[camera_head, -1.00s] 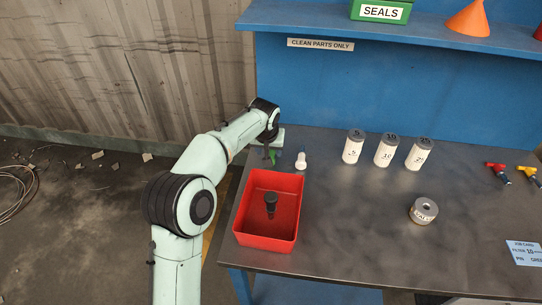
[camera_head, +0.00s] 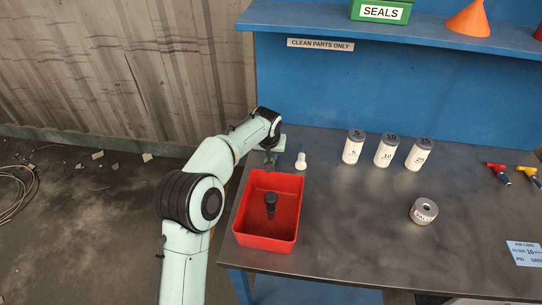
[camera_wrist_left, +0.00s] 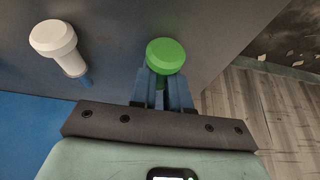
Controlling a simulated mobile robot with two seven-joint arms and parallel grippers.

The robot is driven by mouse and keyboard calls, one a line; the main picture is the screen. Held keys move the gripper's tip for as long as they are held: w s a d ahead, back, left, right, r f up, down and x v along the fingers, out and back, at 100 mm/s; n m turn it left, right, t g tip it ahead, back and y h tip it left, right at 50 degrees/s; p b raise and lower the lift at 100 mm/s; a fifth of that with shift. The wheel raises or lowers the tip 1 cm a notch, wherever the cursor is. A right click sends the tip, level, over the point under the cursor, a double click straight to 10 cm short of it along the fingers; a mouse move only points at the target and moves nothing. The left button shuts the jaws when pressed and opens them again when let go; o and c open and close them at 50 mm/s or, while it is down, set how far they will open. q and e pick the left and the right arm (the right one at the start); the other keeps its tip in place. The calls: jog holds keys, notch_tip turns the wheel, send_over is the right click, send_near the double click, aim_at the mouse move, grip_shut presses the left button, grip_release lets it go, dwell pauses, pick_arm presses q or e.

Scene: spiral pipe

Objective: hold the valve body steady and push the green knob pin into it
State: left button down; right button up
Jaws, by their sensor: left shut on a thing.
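My left gripper (camera_head: 268,161) is low at the back left of the bench, behind the red bin. In the left wrist view its blue fingers (camera_wrist_left: 163,92) are shut on the green knob pin (camera_wrist_left: 166,56), whose round green head shows above the fingertips; the fingers partly hide its shaft. In the head view the arm mostly hides the pin. A short grey cylinder (camera_head: 423,211) with a hole in its top and a pale label stands right of the middle; it looks like the valve body, but I cannot read the label surely. My right gripper is not in view.
A white knob pin (camera_head: 301,161) stands just right of the gripper. A red bin (camera_head: 250,235) holds a black knobbed piece (camera_head: 270,202). Several numbered white canisters (camera_head: 384,152) stand at the back. Red and yellow-handled tools (camera_head: 497,171) lie right. The bench's middle is clear.

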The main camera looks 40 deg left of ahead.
pick_arm(q)
jog(key=shift+s+f, duration=0.1)
jog(key=shift+f, duration=0.15)
dwell(0.5)
jog(key=shift+r, duration=0.1)
notch_tip(320, 180, up, 20)
jog(key=p, duration=0.5)
jog(key=shift+p, duration=0.35)
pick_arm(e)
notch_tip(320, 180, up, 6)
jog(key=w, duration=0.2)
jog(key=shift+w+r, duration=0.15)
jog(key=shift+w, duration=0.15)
